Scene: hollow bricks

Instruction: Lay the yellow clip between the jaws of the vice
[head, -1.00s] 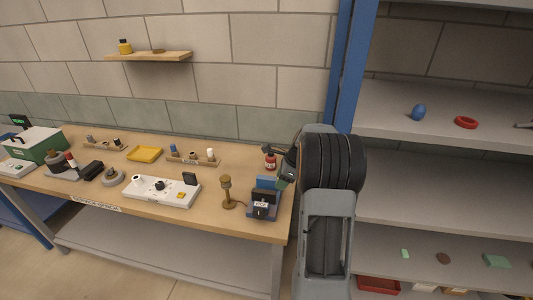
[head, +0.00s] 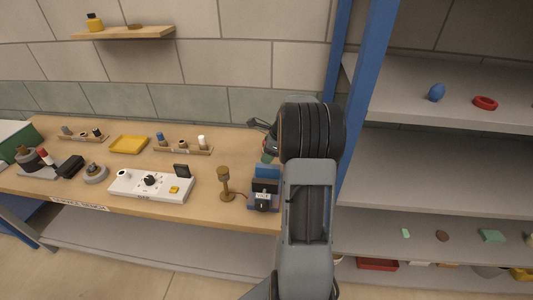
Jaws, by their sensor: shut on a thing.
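The vice (head: 264,186) stands near the right front of the workbench, with a blue upper part and a dark front bearing a white label. My gripper (head: 261,124) shows only as a small dark shape beyond and above the vice, left of my thick arm. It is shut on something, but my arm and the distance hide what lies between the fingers. The gap between the vice jaws is hard to see from here, and my forearm covers the area right of the vice.
A brass-coloured stand (head: 225,184) is just left of the vice. A white control panel (head: 150,186), a yellow tray (head: 129,145) and a wooden rack (head: 184,150) lie farther left on the bench (head: 215,209). A blue post (head: 363,95) and grey shelving (head: 440,190) are on the right.

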